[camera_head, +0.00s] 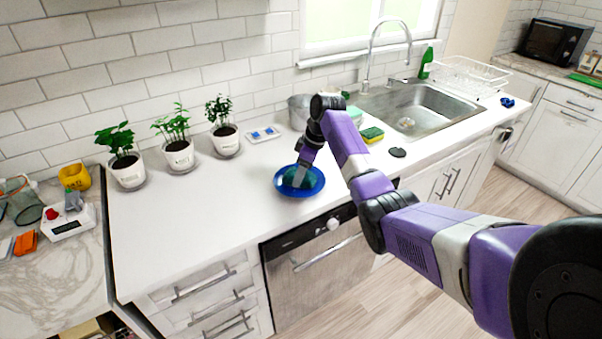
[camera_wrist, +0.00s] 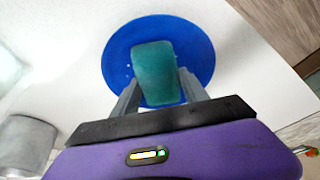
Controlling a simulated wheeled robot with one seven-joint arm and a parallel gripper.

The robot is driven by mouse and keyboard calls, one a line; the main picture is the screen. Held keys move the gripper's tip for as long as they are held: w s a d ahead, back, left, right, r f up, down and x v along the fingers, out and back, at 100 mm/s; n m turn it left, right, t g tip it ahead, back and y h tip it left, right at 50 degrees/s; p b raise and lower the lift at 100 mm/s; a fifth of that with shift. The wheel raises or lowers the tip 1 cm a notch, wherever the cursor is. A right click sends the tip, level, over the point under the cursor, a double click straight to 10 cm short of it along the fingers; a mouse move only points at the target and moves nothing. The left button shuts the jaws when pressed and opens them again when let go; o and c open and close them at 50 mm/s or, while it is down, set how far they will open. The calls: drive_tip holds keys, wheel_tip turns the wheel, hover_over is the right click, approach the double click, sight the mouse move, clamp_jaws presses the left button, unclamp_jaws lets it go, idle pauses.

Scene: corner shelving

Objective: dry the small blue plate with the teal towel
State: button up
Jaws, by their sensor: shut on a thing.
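The small blue plate (camera_head: 312,187) lies on the white counter near its front edge, above the dishwasher. It also shows in the wrist view (camera_wrist: 200,50), with a few pale specks on its left side that may be drops. My gripper (camera_head: 299,174) points down over the plate. In the wrist view my gripper (camera_wrist: 157,88) is shut on the teal towel (camera_wrist: 154,65), a folded block between the two fingers. The towel is over the middle of the plate and seems to touch it. The towel's underside is hidden.
Three potted plants (camera_head: 179,155) stand along the wall to the left. A metal pot (camera_head: 299,111), a yellow-green sponge (camera_head: 372,134) and a dark disc (camera_head: 397,152) are near my arm. The sink (camera_head: 420,106) is to the right. The counter left of the plate is clear.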

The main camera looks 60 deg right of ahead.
drive_tip(key=shift+w+d, duration=0.15)
drive_tip(key=shift+w, duration=0.25)
drive_tip(key=shift+w+d+f+b, duration=0.1)
drive_tip(key=shift+w+d+b, duration=0.1)
drive_tip(key=shift+w+b, duration=0.45)
drive_tip(key=shift+s+a+r+p, duration=0.3)
drive_tip(key=shift+s+p, duration=0.15)
drive_tip(key=shift+p, duration=0.55)
drive_tip(key=shift+s+a+f+p, duration=0.15)
drive_tip(key=shift+s+a+p, duration=0.55)
drive_tip(key=shift+p, duration=0.4)
drive_tip(key=shift+s+p, duration=0.3)
drive_tip(key=shift+p, duration=0.25)
